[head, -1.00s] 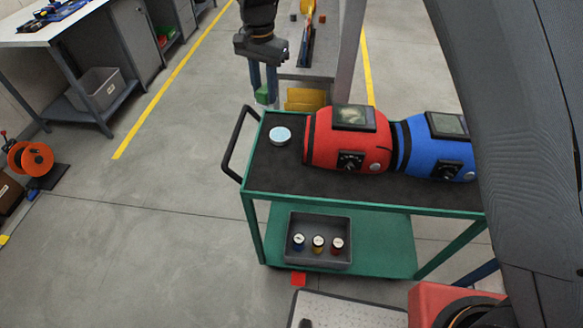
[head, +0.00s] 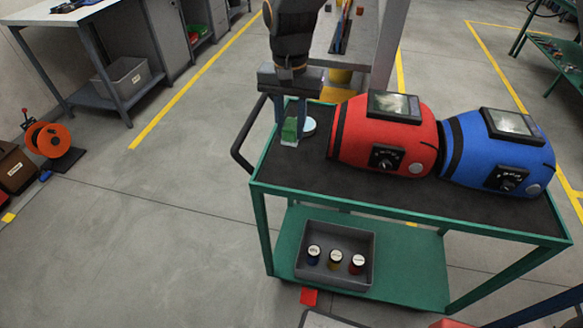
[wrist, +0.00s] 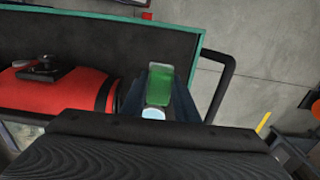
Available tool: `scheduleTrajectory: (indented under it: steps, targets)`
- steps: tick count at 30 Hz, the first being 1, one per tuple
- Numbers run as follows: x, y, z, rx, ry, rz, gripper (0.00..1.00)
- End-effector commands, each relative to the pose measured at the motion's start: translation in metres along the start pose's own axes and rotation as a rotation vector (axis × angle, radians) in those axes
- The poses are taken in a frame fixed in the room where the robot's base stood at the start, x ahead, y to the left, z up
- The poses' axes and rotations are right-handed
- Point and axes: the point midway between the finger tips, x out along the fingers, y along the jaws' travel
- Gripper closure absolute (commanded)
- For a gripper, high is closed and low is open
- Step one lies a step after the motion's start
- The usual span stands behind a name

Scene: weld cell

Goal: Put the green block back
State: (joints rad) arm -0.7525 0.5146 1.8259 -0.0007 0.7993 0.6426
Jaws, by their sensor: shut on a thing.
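The green block (head: 290,129) is held between the fingers of my gripper (head: 289,122), above the left end of the green cart's dark top (head: 290,165). The block also shows in the wrist view (wrist: 160,86), between the two blue-grey fingers. I cannot tell how far it is above the cart top. A pale round disc (head: 309,126) lies on the cart just right of the block, and part of it shows in the wrist view (wrist: 153,113).
A red machine (head: 385,135) and a blue machine (head: 490,152) stand on the cart's right part. A grey bin (head: 325,277) with several small jars sits on its lower shelf. A workbench (head: 350,50) stands behind. The cart's handle (head: 240,145) juts out at left.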

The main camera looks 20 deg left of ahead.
Motion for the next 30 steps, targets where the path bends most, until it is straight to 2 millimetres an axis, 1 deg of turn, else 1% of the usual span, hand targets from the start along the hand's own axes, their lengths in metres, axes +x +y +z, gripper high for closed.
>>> scheduleTrajectory:
  steps: [3,7,9,16,21,24,30]
  targets:
    - [0.02,0.001,0.002,-0.002,-0.005,0.004,0.93]
    - [0.041,0.001,0.002,-0.001,-0.004,0.003,0.93]
    - [0.049,0.001,0.002,-0.001,-0.003,0.003,0.93]
    - [0.066,0.001,0.002,-0.001,-0.003,0.002,0.93]
    - [0.09,0.001,0.002,-0.001,-0.003,0.003,0.93]
    - [0.097,0.001,0.001,-0.001,-0.001,0.001,0.93]
    - [0.097,0.001,0.001,-0.001,0.0,0.001,0.93]
